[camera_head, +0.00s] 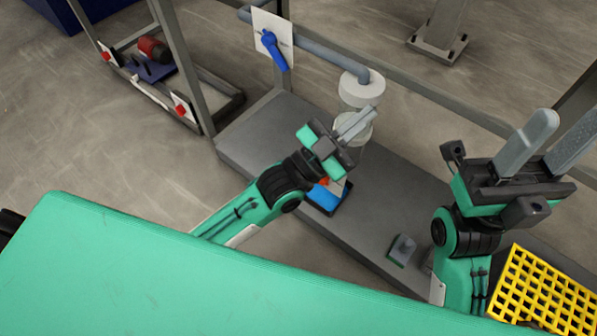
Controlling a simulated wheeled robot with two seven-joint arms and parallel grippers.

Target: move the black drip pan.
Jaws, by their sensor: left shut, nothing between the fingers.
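I cannot pick out the black drip pan for certain. A dark-edged, shallow item with a blue face (324,198) lies on the grey platform, partly hidden by my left gripper. My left gripper (356,123) is above the platform, in front of a pale cylinder, with its fingers together and nothing between them. My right gripper (560,140) is at the right, fingers pointing up and apart, with nothing seen between them. A dark surface shows around a yellow grating at the lower right; I cannot tell whether it is a pan.
The grey platform (253,140) carries a small grey block (402,249). A pipe (320,53) with a blue valve handle (273,48) runs behind to a white-capped cylinder (362,90). The yellow grating (540,290) is at lower right. A metal frame (185,60) stands at left.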

